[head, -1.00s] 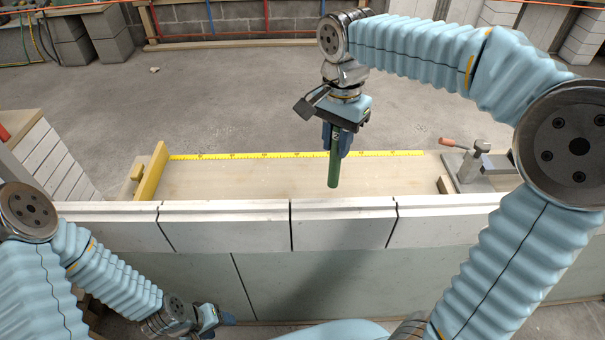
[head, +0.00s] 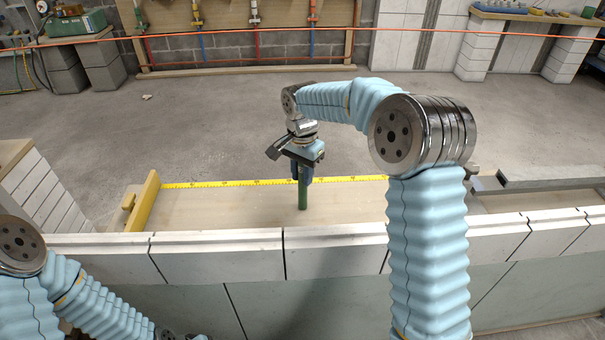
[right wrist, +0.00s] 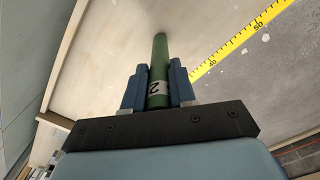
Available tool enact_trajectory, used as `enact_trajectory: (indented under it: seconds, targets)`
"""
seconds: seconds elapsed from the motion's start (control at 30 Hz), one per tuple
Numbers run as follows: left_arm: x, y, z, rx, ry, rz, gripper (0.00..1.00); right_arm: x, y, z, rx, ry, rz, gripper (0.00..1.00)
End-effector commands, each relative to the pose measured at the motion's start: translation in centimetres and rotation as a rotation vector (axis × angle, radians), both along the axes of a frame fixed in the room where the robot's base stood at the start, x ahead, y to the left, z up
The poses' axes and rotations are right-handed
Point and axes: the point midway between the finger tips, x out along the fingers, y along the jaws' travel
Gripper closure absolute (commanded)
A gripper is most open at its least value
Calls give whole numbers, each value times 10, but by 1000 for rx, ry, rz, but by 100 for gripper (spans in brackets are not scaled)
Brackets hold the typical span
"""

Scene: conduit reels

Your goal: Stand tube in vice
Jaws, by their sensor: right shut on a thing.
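My right gripper (head: 302,176) is shut on a green tube (head: 302,196) and holds it upright, pointing down over the wooden bench board. In the right wrist view the tube (right wrist: 158,60) runs between the two blue fingers (right wrist: 158,88), and a white label with a dark "2" shows on it. I cannot tell whether its lower end touches the board. The vice (head: 487,184) is at the right end of the bench, mostly hidden behind my right arm. My left arm enters at the lower left, but its gripper is out of the picture.
A yellow measuring tape (head: 230,184) lies along the board's far edge. A yellow wooden stop (head: 143,200) stands at the left end. Pale blocks (head: 215,255) line the near edge. The board (head: 225,208) between stop and tube is clear.

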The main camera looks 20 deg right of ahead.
Motion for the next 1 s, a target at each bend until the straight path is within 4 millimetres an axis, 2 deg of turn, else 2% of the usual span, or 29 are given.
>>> enact_trajectory:
  seconds: [0.37,0.4,0.53,0.83,1.0]
  targets:
    - [0,1,-2,1,0,1,40,0,0,-6,0,-2,0,100]
    - [0,1,-1,1,0,1,40,0,0,-5,0,-2,0,69]
    - [0,1,-1,1,0,1,40,0,0,-4,0,-1,0,49]
    - [0,0,0,1,0,1,40,0,0,-2,0,-2,0,49]
    - [0,-1,3,-1,0,-1,40,1,0,20,0,-5,0,49]
